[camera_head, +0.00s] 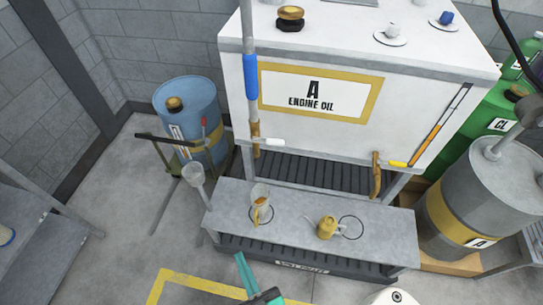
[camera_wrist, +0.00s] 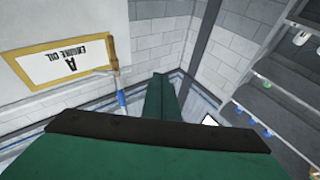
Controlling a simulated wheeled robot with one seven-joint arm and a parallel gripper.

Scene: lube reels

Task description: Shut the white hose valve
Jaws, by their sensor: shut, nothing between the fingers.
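The white hose valve shows as a white lever (camera_head: 275,142) sticking out sideways, to the right of a brass fitting (camera_head: 255,130). The fitting is at the lower end of a grey hose with a blue sleeve (camera_head: 250,78), in front of the white engine oil tank (camera_head: 420,88). The brass fitting also shows in the wrist view (camera_wrist: 113,68), with the tank sign upside down beside it. My gripper (camera_head: 240,258) is low at the front, below the bench and well apart from the valve. Its teal fingers are together and empty in the wrist view (camera_wrist: 161,78).
A brass tap with a yellow lever (camera_head: 398,164) is at right. A blue drum (camera_head: 187,105) and a grey drum (camera_head: 480,195) flank the tank.

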